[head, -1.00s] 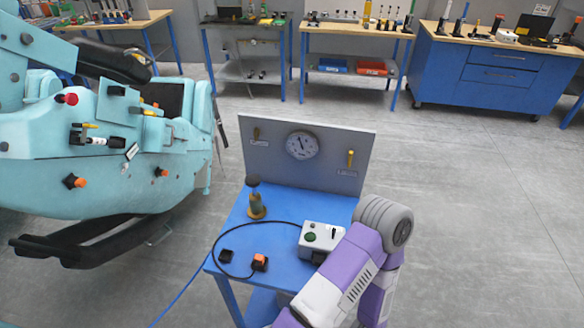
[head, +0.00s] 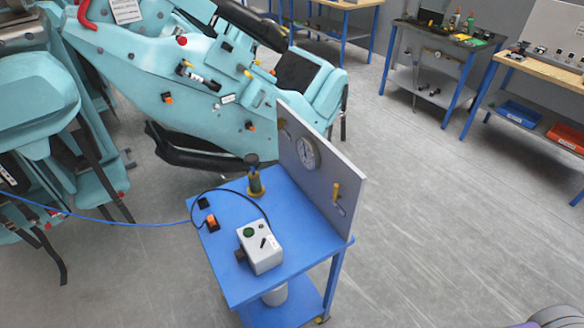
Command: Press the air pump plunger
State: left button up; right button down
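The air pump (head: 255,180) stands upright near the back of the blue table, close to the grey gauge panel. It has a dark knob (head: 251,159) on top, a greenish-brass body and a yellowish base. The knob is clear of the body, so the plunger looks raised. No gripper is near it. My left gripper is not in view.
The blue table (head: 229,285) also bears a grey control box (head: 260,247), an orange switch (head: 212,222) and a black cable. The panel (head: 318,181) with a round gauge (head: 307,153) edges its right side. A teal coaster car (head: 160,75) stands behind. Floor at right is clear.

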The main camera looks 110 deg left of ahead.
aim_at(252, 159)
jog(key=u, duration=1.8)
jog(key=i, duration=3.2)
jog(key=z, duration=3.25)
jog(key=k, duration=2.2)
jog(key=z, duration=1.45)
